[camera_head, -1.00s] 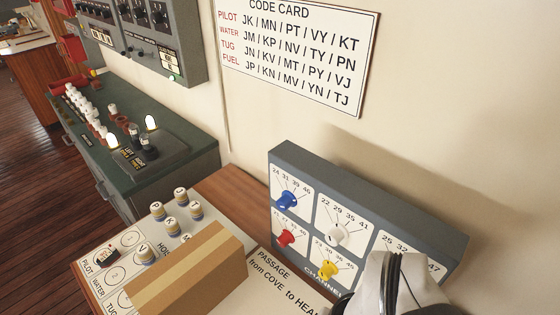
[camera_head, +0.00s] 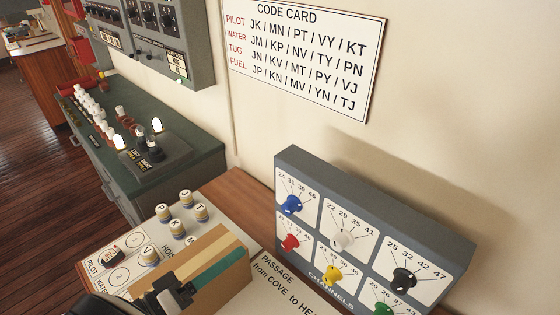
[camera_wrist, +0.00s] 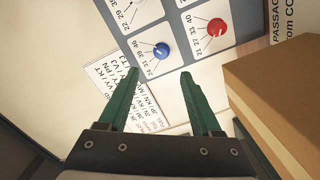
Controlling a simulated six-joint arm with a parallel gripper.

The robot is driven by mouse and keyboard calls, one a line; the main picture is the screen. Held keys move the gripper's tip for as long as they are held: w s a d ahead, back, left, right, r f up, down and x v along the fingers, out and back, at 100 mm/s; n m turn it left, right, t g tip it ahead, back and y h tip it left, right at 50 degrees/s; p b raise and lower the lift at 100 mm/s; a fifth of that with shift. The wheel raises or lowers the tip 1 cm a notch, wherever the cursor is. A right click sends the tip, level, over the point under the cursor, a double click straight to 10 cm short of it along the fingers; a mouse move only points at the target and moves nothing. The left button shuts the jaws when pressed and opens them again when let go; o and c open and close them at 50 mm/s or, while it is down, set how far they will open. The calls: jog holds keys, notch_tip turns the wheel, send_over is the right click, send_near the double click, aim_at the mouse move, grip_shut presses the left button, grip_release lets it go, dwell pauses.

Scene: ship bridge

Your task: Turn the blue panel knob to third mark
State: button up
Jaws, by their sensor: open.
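The blue knob (camera_head: 291,204) sits at the upper left of the grey channel panel (camera_head: 380,200), beside marks 24, 31, 39 and 46. I cannot tell surely which mark it points to. It also shows in the wrist view (camera_wrist: 162,50), beyond my fingertips and between their lines. My gripper (camera_wrist: 160,72) is open and empty, its two green fingers apart and not touching the knob. In the head view a green finger and the dark gripper body show at the bottom, in front of the cardboard box.
The cardboard box (camera_head: 152,279) stands left of the panel, close to my gripper. Red (camera_head: 290,242), white (camera_head: 343,239), yellow (camera_head: 333,275), black (camera_head: 403,279) and green (camera_head: 383,309) knobs share the panel. Lettered pegs (camera_head: 163,212) stand on a board behind the box.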

aim_at(285, 211)
jog(key=shift+t, duration=0.3)
jog(key=x, duration=1.5)
jog(key=shift+w+a+f, duration=0.25)
jog(key=shift+w, duration=0.05)
grip_shut()
